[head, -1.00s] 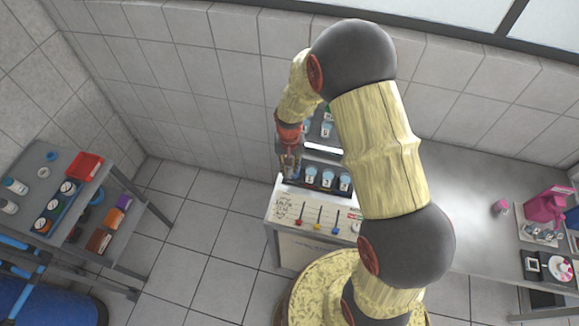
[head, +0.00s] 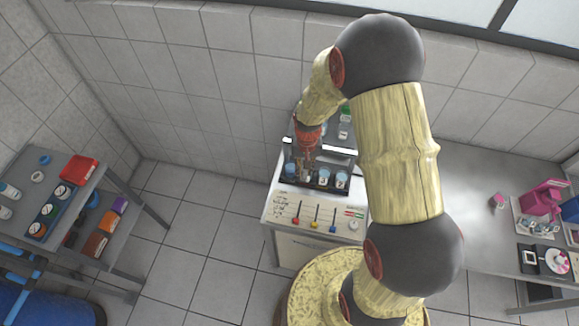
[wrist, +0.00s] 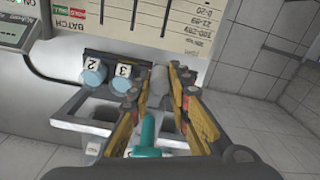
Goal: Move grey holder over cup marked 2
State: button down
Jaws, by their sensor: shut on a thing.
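My gripper (wrist: 161,82) points down at the front rack, and it also shows in the head view (head: 305,168). Its fingers are closed around a grey piece (wrist: 158,80), which looks like part of the grey holder; how far the holder extends is unclear. A cup marked 2 (wrist: 92,75) and a cup marked 3 (wrist: 123,80), both blue-topped, stand left of the fingers in the wrist view. A teal piece (wrist: 148,130) shows between the fingers, nearer the camera. In the head view my gripper hides part of the cup row.
A grey frame with openings (wrist: 75,122) lies left of the fingers. The white cabinet (head: 290,208) carries several coloured sliders. A shelf (head: 112,165) with bottles and boxes stands at left, a counter (head: 465,180) at right.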

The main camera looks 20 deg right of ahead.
jog(key=s+d, duration=0.8)
jog(key=d, duration=0.4)
jog(key=shift+b, duration=0.4)
jog(key=c, duration=2.1)
grip_release()
jog(key=shift+o, duration=1.4)
jog(key=shift+s+d, duration=0.1)
jog(key=shift+d, duration=0.1)
jog(key=shift+o, duration=0.7)
jog(key=shift+a, duration=0.1)
